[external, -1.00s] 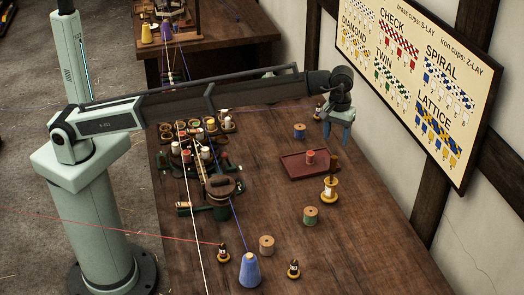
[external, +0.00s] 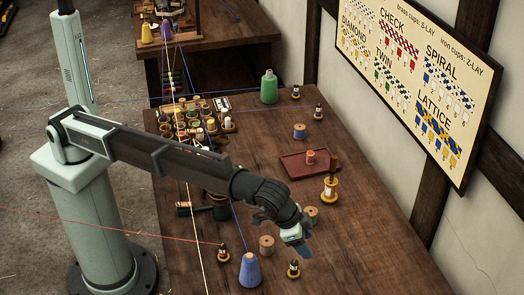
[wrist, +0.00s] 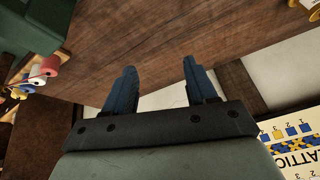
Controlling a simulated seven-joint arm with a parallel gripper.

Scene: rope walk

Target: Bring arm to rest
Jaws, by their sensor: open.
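My gripper (external: 303,246) hangs over the near part of the wooden table (external: 344,229) in the external view. It is close to a wooden spool (external: 266,245) and above a small dark bobbin with a yellow base (external: 293,269); contact cannot be told. In the wrist view my gripper's two blue fingers (wrist: 160,90) stand apart with nothing between them. My arm reaches out from its column and slopes down to the right, hiding part of the table's middle.
A blue cone (external: 249,271) and a small bobbin (external: 222,253) stand near the front. A red tray (external: 290,168) holds a spool. A green cone (external: 269,88) stands farther back. Taut cords cross the left side. A wall chart (external: 415,80) hangs at right.

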